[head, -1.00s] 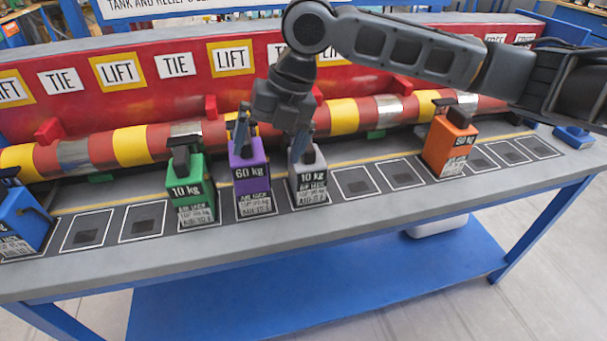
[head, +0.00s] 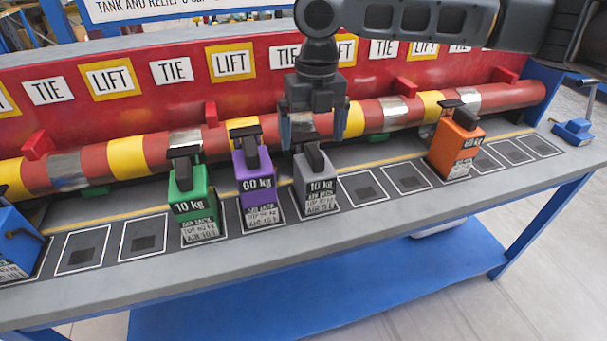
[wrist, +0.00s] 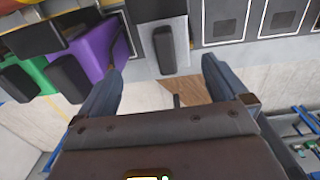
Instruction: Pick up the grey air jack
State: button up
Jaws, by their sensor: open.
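The grey air jack (head: 316,186), marked 10 kg with a dark handle on top, stands upright on a marked square of the bench, right of the purple jack. In the wrist view the grey jack (wrist: 153,46) shows from above, ahead of and between the fingertips. My gripper (head: 313,140) is open and empty, pointing down just above and behind the grey jack's handle in the head view. In the wrist view my gripper's (wrist: 162,75) two fingers are spread apart, with the left fingertip close to the purple jack.
The purple 60 kg jack (head: 256,190) stands close on the left, then the green 10 kg jack (head: 194,207). An orange jack (head: 456,148) stands farther right, a blue jack (head: 14,245) far left. Empty squares lie right of the grey jack. A striped pipe (head: 375,117) runs behind.

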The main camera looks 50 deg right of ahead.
aim_at(315, 151)
jog(key=shift+w+d, duration=0.1)
jog(key=shift+d, duration=0.3)
jog(key=shift+f, duration=0.35)
jog(key=shift+f+p, duration=0.3)
jog(key=shift+f, duration=3.2)
jog(key=shift+c, duration=0.5)
jog(key=shift+r, duration=0.1)
grip_shut()
